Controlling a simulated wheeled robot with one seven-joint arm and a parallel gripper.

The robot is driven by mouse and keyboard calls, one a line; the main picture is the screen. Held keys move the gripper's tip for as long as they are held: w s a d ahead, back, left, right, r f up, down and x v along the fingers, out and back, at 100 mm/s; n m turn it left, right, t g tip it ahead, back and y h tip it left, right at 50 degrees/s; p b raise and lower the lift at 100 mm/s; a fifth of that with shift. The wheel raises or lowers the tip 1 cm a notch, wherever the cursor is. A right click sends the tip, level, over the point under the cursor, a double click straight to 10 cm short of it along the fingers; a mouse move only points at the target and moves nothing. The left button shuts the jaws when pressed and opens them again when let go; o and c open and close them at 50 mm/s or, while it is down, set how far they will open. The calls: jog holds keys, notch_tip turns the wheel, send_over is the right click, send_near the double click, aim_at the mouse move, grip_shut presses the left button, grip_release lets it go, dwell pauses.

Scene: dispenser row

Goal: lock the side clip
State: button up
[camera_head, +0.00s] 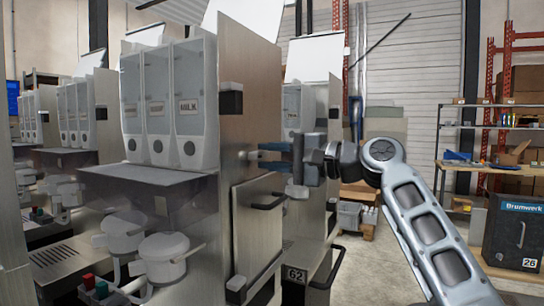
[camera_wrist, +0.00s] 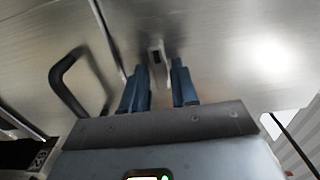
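The side clip (camera_wrist: 156,52) is a small pale piece with a dark slot on the machine's metal side panel, seen in the wrist view. My gripper (camera_wrist: 160,66) has two blue fingers, spread apart and empty, with the clip showing in the gap just beyond their tips. Whether a finger touches the clip I cannot tell. In the head view my gripper (camera_head: 262,155) reaches from the right towards the side panel (camera_head: 250,100) of the nearest dispenser. The clip is too small there to make out clearly. I cannot tell its position, locked or unlocked.
A black handle (camera_wrist: 68,82) stands out from the panel left of my fingers. In the head view a lower side door (camera_head: 257,225) bears dark handles, and a black block (camera_head: 230,100) sits higher up. More dispensers stand behind. Shelving (camera_head: 490,125) and open floor lie to the right.

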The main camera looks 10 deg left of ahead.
grip_shut()
jog(key=shift+f+n+b, duration=0.15)
jog(key=shift+n+b, duration=0.15)
jog(key=shift+w+d+f+n+b, duration=0.1)
jog(key=shift+w+f+n+b, duration=0.1)
jog(key=shift+n+b, duration=2.2)
jog(key=shift+w+d+f+n+b, duration=0.15)
jog(key=shift+n+b, duration=1.35)
jog(key=shift+n, duration=1.85)
jog(key=shift+w+a+f+n+b, duration=0.1)
jog(key=shift+w+f+n+b, duration=0.15)
jog(key=shift+n+b, duration=2.15)
jog(key=shift+n+p, duration=0.4)
jog(key=shift+n, duration=0.25)
jog(key=shift+o, duration=1.6)
grip_release()
jog(key=shift+r, duration=0.15)
jog(key=shift+d, duration=0.1)
